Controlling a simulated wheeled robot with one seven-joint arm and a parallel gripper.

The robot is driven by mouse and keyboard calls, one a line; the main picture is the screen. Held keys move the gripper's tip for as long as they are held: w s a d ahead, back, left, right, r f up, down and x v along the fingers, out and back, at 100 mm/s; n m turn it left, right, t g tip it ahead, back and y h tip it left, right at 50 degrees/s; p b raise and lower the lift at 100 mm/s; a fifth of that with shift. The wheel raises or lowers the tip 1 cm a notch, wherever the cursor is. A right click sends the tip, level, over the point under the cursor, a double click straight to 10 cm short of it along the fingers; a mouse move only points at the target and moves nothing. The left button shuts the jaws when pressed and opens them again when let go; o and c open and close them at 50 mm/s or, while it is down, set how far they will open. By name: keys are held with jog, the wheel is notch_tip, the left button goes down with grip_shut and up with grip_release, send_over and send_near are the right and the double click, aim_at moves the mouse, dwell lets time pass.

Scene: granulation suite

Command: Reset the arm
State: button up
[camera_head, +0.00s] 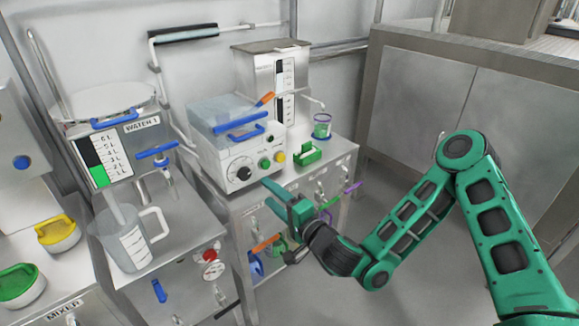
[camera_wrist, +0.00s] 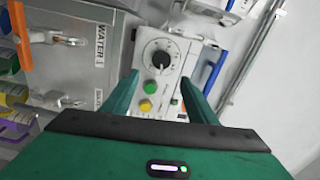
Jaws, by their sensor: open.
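My green arm reaches in from the right in the head view. My gripper (camera_head: 275,198) is in front of the control box, with its fingers toward the box front. In the wrist view my gripper (camera_wrist: 165,88) has its two green fingers apart, with nothing between them but the view of the panel beyond. The control box (camera_head: 225,166) has a clear lid with a blue handle, a black dial and coloured buttons. Its panel with the dial (camera_wrist: 160,57) also shows in the wrist view. I cannot tell the exact gap between fingertips and box.
The water tank (camera_head: 125,150) with a blue tap stands at the left, above a clear jug (camera_head: 125,240). Open floor lies below a steel cabinet (camera_head: 440,95).

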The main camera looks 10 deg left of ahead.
jog(key=s+d+n+g+y, duration=0.1)
jog(key=s+d+n+g, duration=0.3)
jog(key=s+n+g, duration=0.55)
jog(key=w+d+f+n+h, duration=0.2)
jog(key=d+h, duration=0.1)
jog(key=d, duration=0.4)
jog(key=w+d+f+n+h, duration=0.1)
jog(key=d+f+n+h, duration=0.15)
jog(key=d, duration=0.45)
jog(key=s+d+r+m+h, duration=0.2)
jog(key=d+r+h, duration=0.1)
jog(key=d, duration=0.9)
jog(key=s+d+r+m+h, duration=0.2)
jog(key=s+d+m+h, duration=0.15)
jog(key=d, duration=0.85)
jog(key=s+d+r+m+g+h, duration=0.1)
jog(key=s+d+r+m, duration=0.3)
jog(key=s+d, duration=0.3)
jog(key=s+d+r+m+g+h, duration=0.1)
jog(key=s+d+r+m, duration=0.3)
jog(key=s+d, duration=0.3)
jog(key=s, duration=0.4)
jog(key=shift+d+r, duration=0.25)
